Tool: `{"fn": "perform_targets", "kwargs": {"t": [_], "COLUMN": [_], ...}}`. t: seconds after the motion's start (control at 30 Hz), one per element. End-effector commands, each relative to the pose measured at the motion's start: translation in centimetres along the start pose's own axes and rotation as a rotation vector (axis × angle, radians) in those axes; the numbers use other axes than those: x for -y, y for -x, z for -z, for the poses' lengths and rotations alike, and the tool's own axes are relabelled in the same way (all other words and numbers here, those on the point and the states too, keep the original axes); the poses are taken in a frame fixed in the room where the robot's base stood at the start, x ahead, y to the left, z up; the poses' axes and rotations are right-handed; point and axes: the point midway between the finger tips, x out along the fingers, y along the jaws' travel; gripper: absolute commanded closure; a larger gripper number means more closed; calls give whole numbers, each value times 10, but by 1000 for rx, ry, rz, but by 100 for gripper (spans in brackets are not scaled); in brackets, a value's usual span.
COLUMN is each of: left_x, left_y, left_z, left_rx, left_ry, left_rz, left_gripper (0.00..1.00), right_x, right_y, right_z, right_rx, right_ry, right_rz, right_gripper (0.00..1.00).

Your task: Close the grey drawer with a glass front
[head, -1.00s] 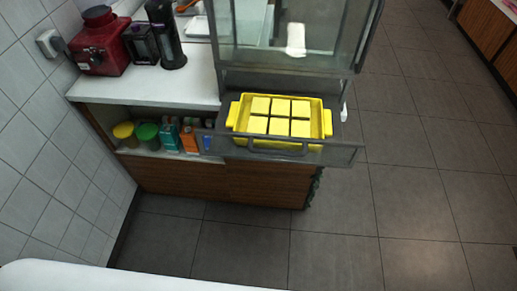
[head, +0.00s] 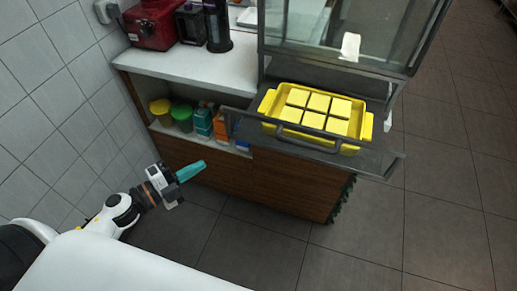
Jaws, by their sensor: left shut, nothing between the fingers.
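The grey drawer (head: 388,160) with a glass front stands pulled out below the glass cabinet, in the right half of the head view. Its grey handle (head: 296,151) runs along the front. A yellow tray (head: 267,103) with several yellow blocks (head: 319,103) sits inside the drawer. My left gripper (head: 190,171) is at the lower left, in front of the wooden cabinet and well apart from the drawer. Its teal fingers are shut and empty. My right gripper is out of view.
An open shelf under the white counter (head: 190,70) holds a yellow-lidded jar (head: 160,107), a green-lidded jar (head: 182,113) and several small boxes (head: 203,121). A tiled wall (head: 60,110) closes off the left. The floor (head: 440,220) in front and to the right is clear.

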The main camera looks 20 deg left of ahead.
Motion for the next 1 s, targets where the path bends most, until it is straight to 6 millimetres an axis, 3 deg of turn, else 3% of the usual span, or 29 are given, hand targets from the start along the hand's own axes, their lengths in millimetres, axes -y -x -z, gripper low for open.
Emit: {"fn": "perform_targets", "kwargs": {"t": [0.03, 0.1, 0.23, 0.47, 0.83, 1.0], "left_x": [-14, -29, -44, -48, -48, -49], "left_y": [-1, -1, -1, -22, -98, -120], "left_z": [-20, -42, -64, -73, -91, -77], "left_rx": [76, 153, 227, 239, 235, 234], "left_ry": [-81, -166, -249, -262, -259, -259], "left_rz": [-4, -3, -2, -5, -7, -4], "left_gripper": [100, 100, 100, 100, 100, 100], "right_x": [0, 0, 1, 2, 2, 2], "right_y": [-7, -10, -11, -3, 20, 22], "right_z": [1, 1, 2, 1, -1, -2], "right_rx": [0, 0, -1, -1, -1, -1], "right_ry": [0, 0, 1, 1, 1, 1], "right_rz": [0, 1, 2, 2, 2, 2], "right_gripper": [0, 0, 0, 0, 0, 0]}}
